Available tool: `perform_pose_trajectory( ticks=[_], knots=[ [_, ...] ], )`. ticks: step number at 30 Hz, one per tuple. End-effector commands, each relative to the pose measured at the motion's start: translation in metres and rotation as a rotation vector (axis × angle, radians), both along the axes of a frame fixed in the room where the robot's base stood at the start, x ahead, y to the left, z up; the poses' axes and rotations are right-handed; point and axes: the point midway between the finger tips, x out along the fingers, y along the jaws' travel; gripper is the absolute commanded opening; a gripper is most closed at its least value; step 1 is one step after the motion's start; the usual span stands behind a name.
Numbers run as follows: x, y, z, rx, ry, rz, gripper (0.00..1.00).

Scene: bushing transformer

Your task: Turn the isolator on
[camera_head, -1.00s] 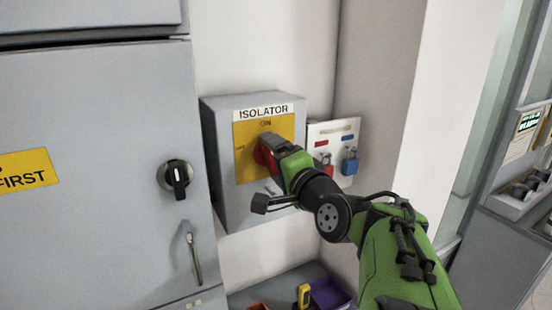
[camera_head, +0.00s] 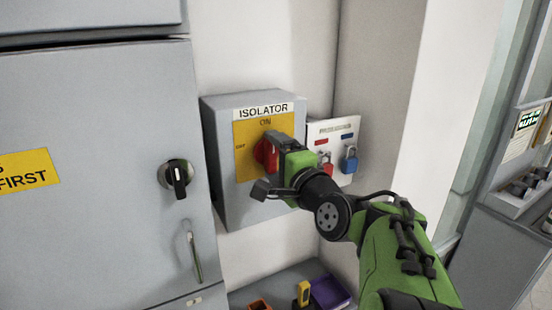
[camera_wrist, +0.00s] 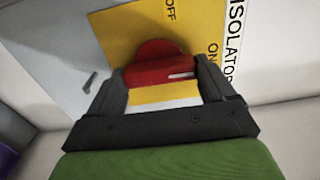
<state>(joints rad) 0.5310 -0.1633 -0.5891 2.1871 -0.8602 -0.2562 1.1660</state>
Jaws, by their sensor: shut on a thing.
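The grey isolator box (camera_head: 225,170) hangs on the wall, with a yellow plate (camera_head: 250,168) marked ON at the top and OFF at the left. Its red rotary knob (camera_head: 265,155) is partly hidden behind my gripper (camera_head: 276,145) in the head view. In the wrist view, the red knob (camera_wrist: 158,73) lies lengthwise between the two dark fingers of my gripper (camera_wrist: 163,85), which is shut on it. The white mark on the knob points to the right in that view, toward the ON label (camera_wrist: 213,54).
A grey cabinet (camera_head: 90,130) with a black rotary switch (camera_head: 176,178) stands at the left. A white board with a red padlock (camera_head: 325,165) and a blue padlock (camera_head: 349,158) is right of the box. Small bins (camera_head: 329,294) sit below.

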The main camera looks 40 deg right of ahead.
Motion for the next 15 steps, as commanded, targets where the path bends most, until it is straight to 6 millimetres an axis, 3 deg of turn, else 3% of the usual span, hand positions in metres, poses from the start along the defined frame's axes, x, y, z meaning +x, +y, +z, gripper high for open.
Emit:
perform_pose_trajectory(
  ticks=[1, 2, 4, 11, 15],
  knots=[
    [0.000, 0.001, -0.001, 0.004, 0.000, 0.002, 0.53],
    [0.000, 0.001, -0.001, 0.004, 0.000, 0.002, 0.88],
    [0.000, 0.001, -0.001, 0.004, 0.000, 0.002, 0.98],
    [0.000, 0.000, 0.000, 0.002, -0.001, 0.001, 1.00],
    [-0.016, 0.005, 0.000, -0.001, -0.004, -0.001, 1.00]
  ],
)
